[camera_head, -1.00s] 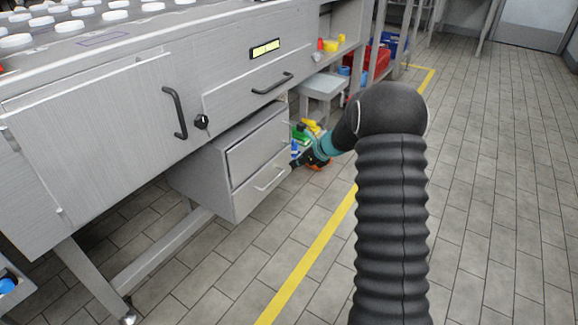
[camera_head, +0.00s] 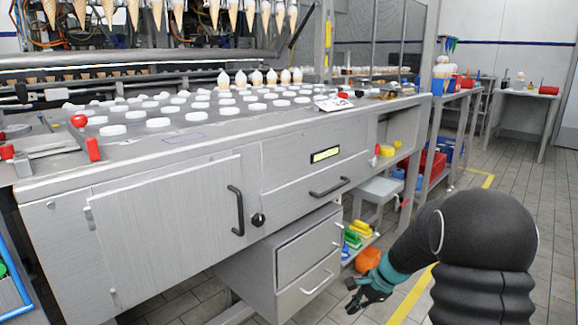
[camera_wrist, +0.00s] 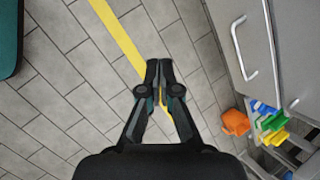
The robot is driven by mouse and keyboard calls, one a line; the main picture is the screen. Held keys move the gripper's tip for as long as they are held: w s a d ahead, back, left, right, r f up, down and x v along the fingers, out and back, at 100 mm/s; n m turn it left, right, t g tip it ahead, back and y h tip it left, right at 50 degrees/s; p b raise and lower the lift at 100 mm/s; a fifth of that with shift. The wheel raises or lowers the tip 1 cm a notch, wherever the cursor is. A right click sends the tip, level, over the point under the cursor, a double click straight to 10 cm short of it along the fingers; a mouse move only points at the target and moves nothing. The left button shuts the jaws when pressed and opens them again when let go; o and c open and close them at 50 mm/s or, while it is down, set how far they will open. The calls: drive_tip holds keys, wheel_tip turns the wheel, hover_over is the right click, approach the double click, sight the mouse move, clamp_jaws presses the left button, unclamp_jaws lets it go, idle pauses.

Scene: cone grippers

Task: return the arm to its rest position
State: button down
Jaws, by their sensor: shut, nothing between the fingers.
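My gripper (camera_head: 368,294) is at the end of my black arm, low at the right in the head view, in front of the grey drawer unit (camera_head: 290,262). In the wrist view my gripper (camera_wrist: 159,68) points down at the tiled floor, with its two fingers together and nothing between them. It is apart from the drawers and hangs over free floor near the yellow line (camera_wrist: 118,35).
The workbench (camera_head: 200,145) with several white discs and cones fills the left and middle. An orange object (camera_head: 368,259) and green and yellow things lie beside the drawer unit, also in the wrist view. Tiled floor is clear around the yellow line.

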drive_tip(key=s+a+r+n+t+h+p, duration=0.1)
drive_tip(key=s+r+n+h, duration=0.1)
drive_tip(key=s+r+n, duration=0.5)
drive_tip(key=s+a+r+n+t+h+p, duration=0.1)
drive_tip(key=s+r+n, duration=0.6)
drive_tip(key=s+r, duration=0.9)
drive_tip(key=shift+s+t+h, duration=0.8)
drive_tip(key=shift+s+h, duration=0.3)
drive_tip(key=shift+s, duration=2.6)
